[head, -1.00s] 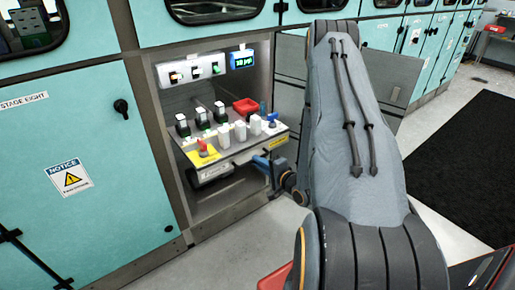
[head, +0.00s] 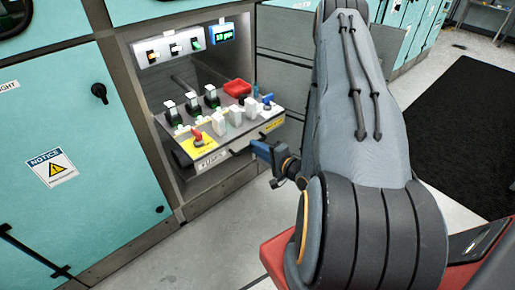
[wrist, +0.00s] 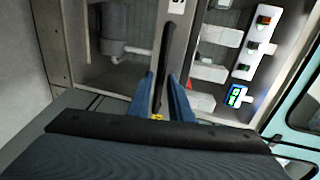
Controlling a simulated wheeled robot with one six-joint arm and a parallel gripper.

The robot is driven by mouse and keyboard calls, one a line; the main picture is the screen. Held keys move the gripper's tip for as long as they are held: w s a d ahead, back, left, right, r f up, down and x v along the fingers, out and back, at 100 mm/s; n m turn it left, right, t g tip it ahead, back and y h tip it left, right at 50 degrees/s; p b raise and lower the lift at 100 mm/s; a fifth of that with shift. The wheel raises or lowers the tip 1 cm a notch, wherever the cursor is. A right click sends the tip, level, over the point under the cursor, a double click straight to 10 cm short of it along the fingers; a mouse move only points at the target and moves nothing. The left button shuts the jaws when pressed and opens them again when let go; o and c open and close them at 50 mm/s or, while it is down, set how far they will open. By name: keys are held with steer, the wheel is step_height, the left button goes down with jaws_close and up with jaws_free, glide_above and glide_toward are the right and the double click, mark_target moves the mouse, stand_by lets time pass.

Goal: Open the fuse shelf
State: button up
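The fuse shelf (head: 236,145) sticks out of the open cabinet bay, its labelled front edge beyond the cabinet face. It carries black-and-white fuse modules, white blocks, a red tray and a red knob on a yellow plate. My gripper (head: 257,150) is at the right part of the shelf front.
A panel with switches (head: 172,46) and a lit display (head: 221,32) are above the shelf. Teal cabinet doors (head: 60,115) stand to the left. Grey floor (head: 225,235) is clear in front; a black mat (head: 465,130) lies at right.

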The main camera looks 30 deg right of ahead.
steer(key=shift+o, duration=0.8)
steer(key=v, duration=0.7)
steer(key=shift+s, duration=0.4)
steer(key=shift+w+r, duration=0.1)
steer(key=shift+r, duration=0.05)
